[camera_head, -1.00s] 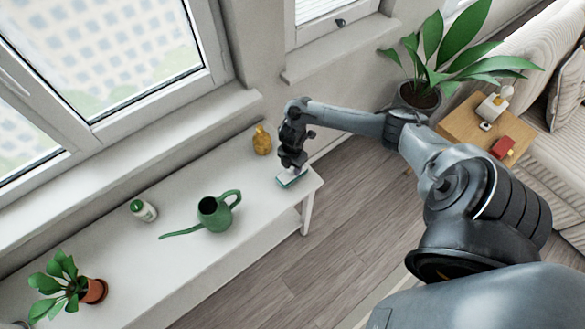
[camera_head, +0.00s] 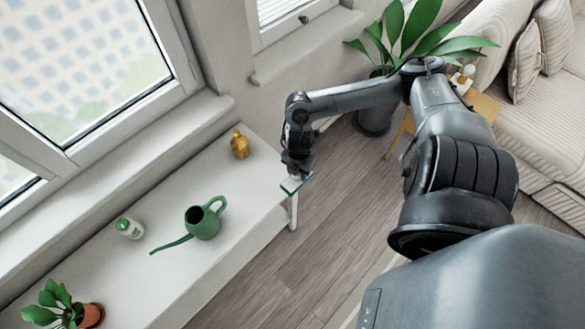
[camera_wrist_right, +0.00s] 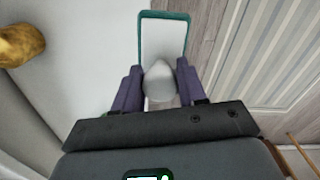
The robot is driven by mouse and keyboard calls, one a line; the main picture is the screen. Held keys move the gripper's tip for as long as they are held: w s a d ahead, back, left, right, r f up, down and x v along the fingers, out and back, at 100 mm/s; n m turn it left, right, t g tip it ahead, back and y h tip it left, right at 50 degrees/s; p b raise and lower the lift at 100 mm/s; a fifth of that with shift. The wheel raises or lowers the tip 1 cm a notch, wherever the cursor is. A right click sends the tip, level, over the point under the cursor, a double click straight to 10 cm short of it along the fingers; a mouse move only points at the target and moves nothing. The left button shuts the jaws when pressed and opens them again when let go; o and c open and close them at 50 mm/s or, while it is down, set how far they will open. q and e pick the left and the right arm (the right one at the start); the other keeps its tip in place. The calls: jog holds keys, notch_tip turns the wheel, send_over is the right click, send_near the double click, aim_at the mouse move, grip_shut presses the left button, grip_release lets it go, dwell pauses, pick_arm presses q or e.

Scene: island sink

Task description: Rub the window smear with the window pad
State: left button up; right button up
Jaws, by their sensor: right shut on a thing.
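The window pad (camera_head: 298,186), a flat white pad with a teal rim, is in my right gripper (camera_head: 297,168) at the right end of the white table. The pad also shows in the right wrist view (camera_wrist_right: 165,42), beyond the two dark fingers of my right gripper (camera_wrist_right: 158,82), which are shut on its pale grip. The window (camera_head: 85,65) is at the upper left of the head view, well apart from the pad. I cannot make out a distinct smear on its glass. My left gripper is not in view.
The white table (camera_head: 225,262) holds a green watering can (camera_head: 203,222), a white bottle with green cap (camera_head: 129,228), a gold vase (camera_head: 240,144) and a potted plant (camera_head: 62,305). A large plant (camera_head: 415,35) and a sofa (camera_head: 540,110) stand right. The window sill (camera_head: 130,152) juts out behind the table.

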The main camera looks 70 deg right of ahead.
jog(key=shift+s, duration=0.1)
jog(key=o, duration=0.4)
jog(key=shift+c, duration=1.3)
jog(key=shift+a+r, duration=0.1)
